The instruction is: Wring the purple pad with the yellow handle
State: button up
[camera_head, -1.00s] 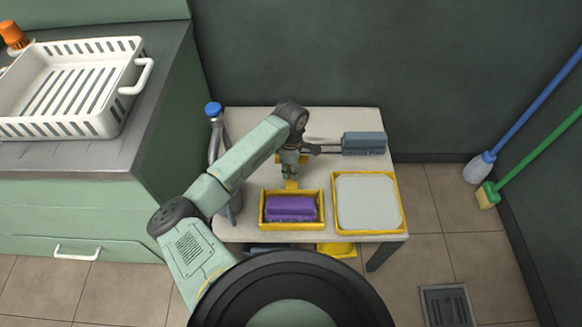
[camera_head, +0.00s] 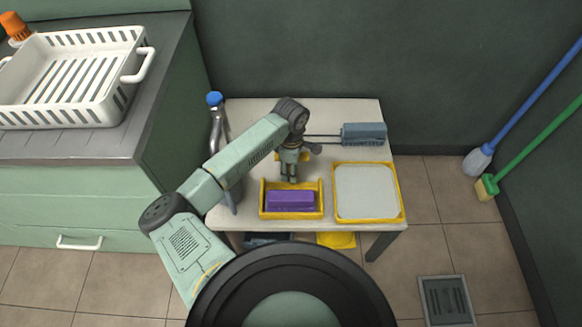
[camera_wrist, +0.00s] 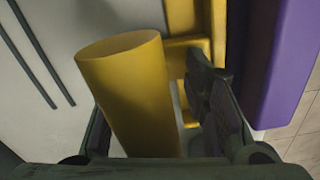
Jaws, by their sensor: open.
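The purple pad (camera_head: 290,202) lies in a yellow box-shaped frame (camera_head: 263,212) at the front of the small table. The pad also shows at the right of the wrist view (camera_wrist: 283,60). The yellow handle (camera_wrist: 130,85) is a thick cylinder in the wrist view, beside the frame. My gripper (camera_head: 290,177) is just behind the frame, pointing down. In the wrist view its open fingers (camera_wrist: 155,125) are on either side of the handle, with a gap visible at the right finger. Contact at the left finger cannot be told. In the head view the gripper hides most of the handle.
A yellow-rimmed grey tray (camera_head: 400,215) stands right of the frame. A blue-capped bottle or tap (camera_head: 216,130) stands at the left edge. A counter with a white rack (camera_head: 142,65) is farther left.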

notch_tip(320, 180, up, 12)
dwell(0.6)
